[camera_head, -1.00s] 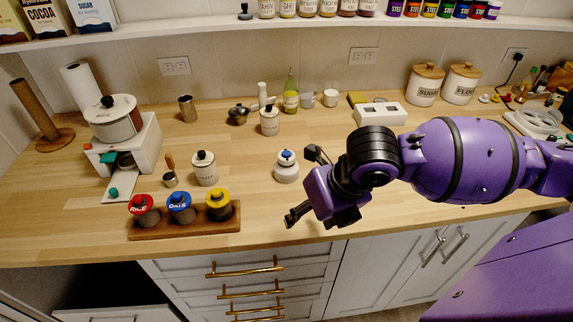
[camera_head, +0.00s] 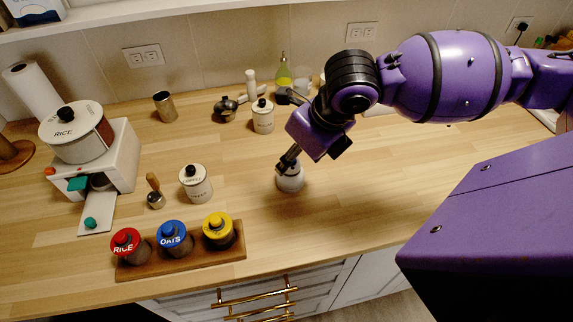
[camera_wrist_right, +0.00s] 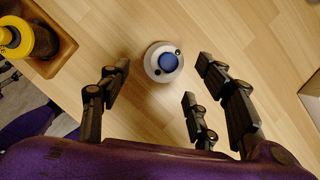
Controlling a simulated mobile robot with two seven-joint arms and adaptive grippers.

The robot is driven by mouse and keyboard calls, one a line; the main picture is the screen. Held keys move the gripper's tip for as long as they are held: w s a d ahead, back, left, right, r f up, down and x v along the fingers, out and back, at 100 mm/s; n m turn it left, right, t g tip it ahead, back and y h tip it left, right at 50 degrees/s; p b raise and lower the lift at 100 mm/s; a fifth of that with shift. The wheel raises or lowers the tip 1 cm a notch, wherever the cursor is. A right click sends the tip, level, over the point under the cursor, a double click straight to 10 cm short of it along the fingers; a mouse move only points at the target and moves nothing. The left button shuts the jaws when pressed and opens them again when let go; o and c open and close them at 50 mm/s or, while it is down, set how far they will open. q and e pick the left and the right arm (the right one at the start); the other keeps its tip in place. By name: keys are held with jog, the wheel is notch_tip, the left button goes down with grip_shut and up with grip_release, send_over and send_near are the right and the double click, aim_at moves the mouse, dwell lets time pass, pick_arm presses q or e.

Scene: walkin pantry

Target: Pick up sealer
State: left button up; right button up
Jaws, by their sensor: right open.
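The sealer seems to be the small round white device with a blue top. In the head view the white device (camera_head: 290,182) stands upright on the wooden counter, its top partly hidden by my right gripper (camera_head: 288,130). In the right wrist view the device (camera_wrist_right: 150,67) shows its blue knob from above, just ahead of and between the fingertips of my right gripper (camera_wrist_right: 160,78). The fingers are spread wide and hold nothing. I cannot tell the exact height of the fingers over it. My left gripper is not in view.
A wooden rack (camera_head: 190,256) with red, blue and yellow lidded jars stands front left. A white canister (camera_head: 196,184) stands left of the device, another canister (camera_head: 263,118) behind. A white dispenser (camera_head: 125,160) is at far left. The counter right of the device is clear.

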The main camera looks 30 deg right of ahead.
aim_at(294, 167)
notch_tip(294, 167, down, 2)
jog(key=x, duration=0.3)
jog(key=shift+w+d+f, duration=0.25)
jog(key=shift+w, duration=0.1)
jog(key=shift+f, duration=0.15)
jog(key=c, duration=1)
jog(key=shift+s, duration=0.1)
jog(key=c, duration=0.4)
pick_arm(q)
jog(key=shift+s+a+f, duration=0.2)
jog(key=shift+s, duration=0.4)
pick_arm(e)
jog(key=shift+s+f, duration=0.1)
